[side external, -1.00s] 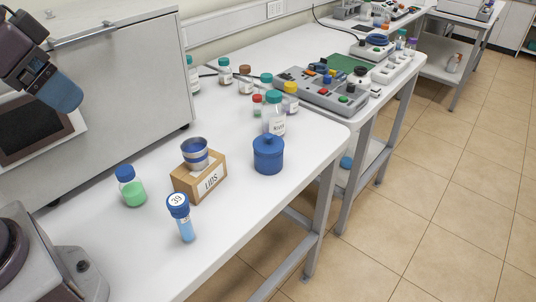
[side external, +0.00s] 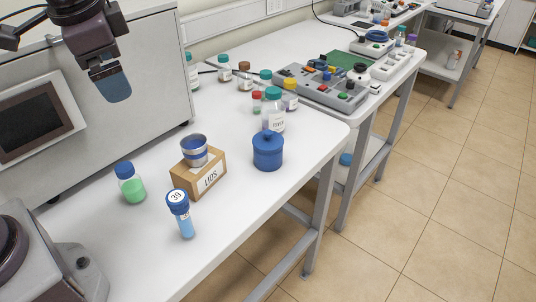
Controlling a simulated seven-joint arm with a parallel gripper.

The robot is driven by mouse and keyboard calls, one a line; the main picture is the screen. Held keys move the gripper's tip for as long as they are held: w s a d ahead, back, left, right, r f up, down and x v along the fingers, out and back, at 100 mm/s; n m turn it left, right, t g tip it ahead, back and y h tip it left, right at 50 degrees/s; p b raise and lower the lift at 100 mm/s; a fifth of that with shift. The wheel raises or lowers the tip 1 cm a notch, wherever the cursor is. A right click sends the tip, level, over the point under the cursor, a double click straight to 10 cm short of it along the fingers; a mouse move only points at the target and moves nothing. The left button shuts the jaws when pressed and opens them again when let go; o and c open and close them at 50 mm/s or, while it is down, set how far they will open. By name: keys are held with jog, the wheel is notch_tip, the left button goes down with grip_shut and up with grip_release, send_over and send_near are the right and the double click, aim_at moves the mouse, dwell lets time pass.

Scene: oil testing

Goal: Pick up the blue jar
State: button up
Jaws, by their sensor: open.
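The blue jar (side external: 268,152) is a squat round pot with a knobbed lid. It stands upright on the white table near its front edge, right of the box marked LIDS. My gripper (side external: 114,90) is at the upper left, high above the table in front of the grey machine. It is open and well apart from the jar, with nothing seen between its fingers.
The LIDS box (side external: 199,174) carries a metal cup (side external: 194,150) with a blue band. A blue-capped tube (side external: 181,214) and a bottle of green liquid (side external: 130,183) stand nearby. A clear bottle (side external: 274,112) stands just behind the jar. The grey machine (side external: 110,120) fills the left back.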

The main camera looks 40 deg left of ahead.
jog(key=w+d+f+m+g+y, duration=0.2)
jog(key=w+f+m+y, duration=0.4)
jog(key=w, duration=0.4)
jog(key=m+t+y, duration=0.6)
jog(key=m+t, duration=0.4)
jog(key=m, duration=0.5)
send_near(268, 139)
jog(key=shift+v, duration=1.05)
jog(key=shift+s+f+m+t, duration=0.15)
jog(key=shift+f+m+t, duration=0.15)
jog(key=shift+f+t, duration=0.1)
jog(key=x, duration=0.7)
jog(key=shift+a, duration=0.15)
jog(key=shift+f+x, duration=0.15)
jog(key=shift+x, duration=1.25)
jog(key=shift+f+x, duration=0.15)
jog(key=shift+x, duration=1.2)
jog(key=shift+c, duration=0.5)
